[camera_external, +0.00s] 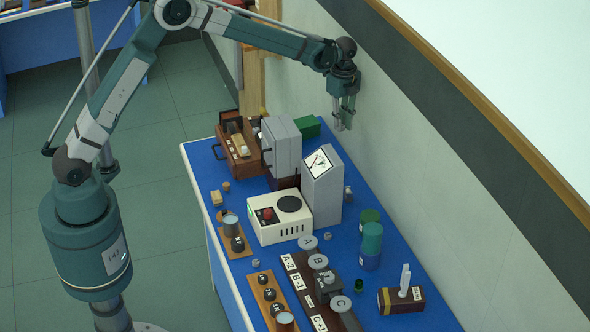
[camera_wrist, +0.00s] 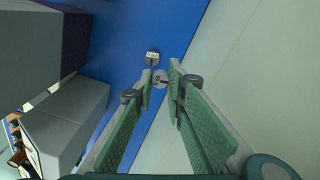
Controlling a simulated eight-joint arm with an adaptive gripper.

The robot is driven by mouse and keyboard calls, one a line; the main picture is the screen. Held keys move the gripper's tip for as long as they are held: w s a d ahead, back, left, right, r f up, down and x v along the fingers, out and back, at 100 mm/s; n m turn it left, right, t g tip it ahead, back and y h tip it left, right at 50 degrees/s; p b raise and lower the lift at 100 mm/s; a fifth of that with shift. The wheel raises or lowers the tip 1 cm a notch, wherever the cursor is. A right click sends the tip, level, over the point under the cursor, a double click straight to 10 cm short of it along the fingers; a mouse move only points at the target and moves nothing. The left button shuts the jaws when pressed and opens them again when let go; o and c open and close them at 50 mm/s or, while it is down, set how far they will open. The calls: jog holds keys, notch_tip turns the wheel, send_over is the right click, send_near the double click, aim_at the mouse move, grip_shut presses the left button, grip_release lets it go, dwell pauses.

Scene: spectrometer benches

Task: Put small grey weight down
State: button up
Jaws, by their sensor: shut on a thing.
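My gripper (camera_external: 344,122) hangs fingers-down above the back right edge of the blue bench, close to the wall. In the wrist view its green-padded fingers (camera_wrist: 161,76) are closed on a small grey weight (camera_wrist: 160,79) at their tips. The held weight is too small to make out in the external view. Another small grey piece with a pale label (camera_wrist: 152,57) shows beyond it on the blue bench top. In the external view a small grey weight (camera_external: 348,193) stands on the bench near the wall, right of the grey meter box (camera_external: 322,192).
The blue bench (camera_external: 340,250) carries a white hotplate-like unit (camera_external: 280,218), a grey cabinet (camera_external: 281,146), a green block (camera_external: 308,127) and green and blue jars (camera_external: 371,240). Grey boxes (camera_wrist: 68,120) fill the wrist view's left. The wall (camera_wrist: 245,70) lies right.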

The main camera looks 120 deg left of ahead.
jog(key=m, duration=0.2)
send_over(302, 123)
notch_tip(302, 123, down, 2)
jog(key=shift+a+f, duration=0.1)
jog(key=shift+a, duration=0.05)
jog(key=shift+f, duration=3.1)
jog(key=shift+f+p, duration=0.3)
jog(key=shift+f, duration=1.55)
jog(key=shift+f, duration=0.15)
jog(key=o, duration=0.9)
